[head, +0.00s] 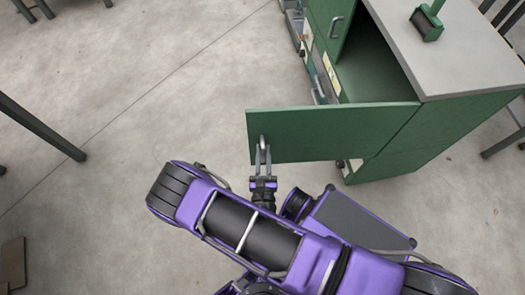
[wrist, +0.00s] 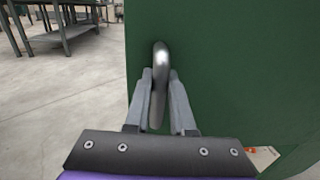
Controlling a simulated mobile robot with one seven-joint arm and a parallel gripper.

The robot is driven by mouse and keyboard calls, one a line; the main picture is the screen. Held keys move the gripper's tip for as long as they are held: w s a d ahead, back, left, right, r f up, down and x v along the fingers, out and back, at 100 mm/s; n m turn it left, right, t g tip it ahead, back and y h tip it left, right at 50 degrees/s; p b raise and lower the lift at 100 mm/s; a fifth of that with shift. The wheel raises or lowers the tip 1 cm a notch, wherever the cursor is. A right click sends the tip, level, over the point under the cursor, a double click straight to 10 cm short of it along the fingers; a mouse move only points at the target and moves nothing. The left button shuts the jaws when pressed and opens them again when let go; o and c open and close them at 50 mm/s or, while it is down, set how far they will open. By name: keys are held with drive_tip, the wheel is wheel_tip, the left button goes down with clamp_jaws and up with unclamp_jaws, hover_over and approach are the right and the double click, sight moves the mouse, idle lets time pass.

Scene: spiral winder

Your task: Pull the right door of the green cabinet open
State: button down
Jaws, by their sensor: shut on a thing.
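The green cabinet (head: 455,125) with a grey top stands at the upper right of the head view. Its right door (head: 330,132) is swung wide open and shows the dark inside of the cabinet. The door also fills the right of the wrist view (wrist: 235,80). A metal handle (wrist: 160,62) sits near the door's free edge. My gripper (head: 263,158) is shut on this handle, with one finger on each side of it in the wrist view (wrist: 160,100). The left door (head: 333,22) is at the top of the head view, with its own handle.
A green-framed roller tool (head: 427,22) stands on the cabinet top. Drawers with handles (head: 325,85) show beside the opening. Dark table legs (head: 45,130) stand at the far left, and a workbench (wrist: 60,30) shows in the wrist view. The floor left of the door is clear.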

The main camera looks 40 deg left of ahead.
idle(0.3)
drive_tip(key=c, duration=0.8)
unclamp_jaws()
drive_tip(key=shift+o, duration=0.2)
